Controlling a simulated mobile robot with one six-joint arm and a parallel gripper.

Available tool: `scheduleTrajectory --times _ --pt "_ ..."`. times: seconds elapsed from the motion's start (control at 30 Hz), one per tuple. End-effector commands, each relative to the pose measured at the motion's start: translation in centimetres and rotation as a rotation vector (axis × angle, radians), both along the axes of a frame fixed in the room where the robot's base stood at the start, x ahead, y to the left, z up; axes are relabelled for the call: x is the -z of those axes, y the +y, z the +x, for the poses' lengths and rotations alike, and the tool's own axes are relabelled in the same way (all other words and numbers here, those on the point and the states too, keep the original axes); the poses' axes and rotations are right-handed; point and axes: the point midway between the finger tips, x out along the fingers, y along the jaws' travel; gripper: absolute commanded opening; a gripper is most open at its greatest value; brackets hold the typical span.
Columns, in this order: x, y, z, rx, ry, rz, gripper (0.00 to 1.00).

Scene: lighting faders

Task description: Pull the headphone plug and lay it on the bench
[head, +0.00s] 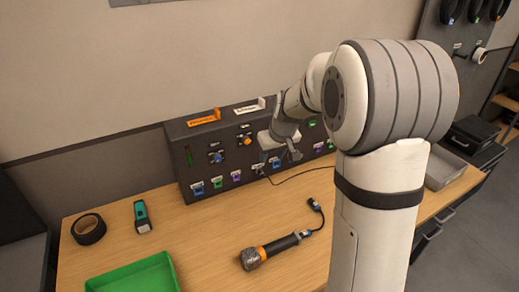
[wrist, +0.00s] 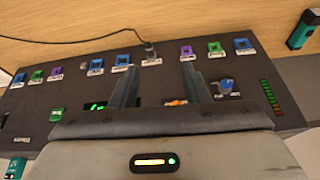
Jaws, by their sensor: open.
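The headphone plug (wrist: 149,50) is a small dark plug seated in the lower row of the console (wrist: 210,120), with a thin black cable running off left in the wrist view. In the head view the plug (head: 259,169) shows small at the console's lower front, partly obscured near my gripper. My gripper (wrist: 158,68) is open and empty, its two fingers spread over the console face with the plug just beyond and between their tips. In the head view my gripper (head: 283,152) hangs in front of the console (head: 200,135). The wooden bench (head: 200,235) lies below it.
A microphone (head: 268,250) with a short lead lies on the bench. A green tray (head: 135,275), a tape roll (head: 88,229) and a teal-and-black device (head: 142,216) are at left. Bare bench lies between tray and microphone. Coloured faders flank the plug.

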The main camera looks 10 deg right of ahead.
Motion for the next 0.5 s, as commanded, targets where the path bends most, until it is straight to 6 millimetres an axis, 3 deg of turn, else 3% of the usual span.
scheduleTrajectory --times 0.03,0.2,0.3,0.5 --pt "2.4 -0.1 2.1 -0.011 0.002 0.000 0.42" --pt "7.1 -0.5 6.8 -0.045 -0.017 -0.006 0.42" --pt "8.9 -0.6 8.4 -0.056 -0.024 -0.009 0.42" --pt "10.5 -0.7 9.6 -0.064 -0.030 -0.012 0.42"
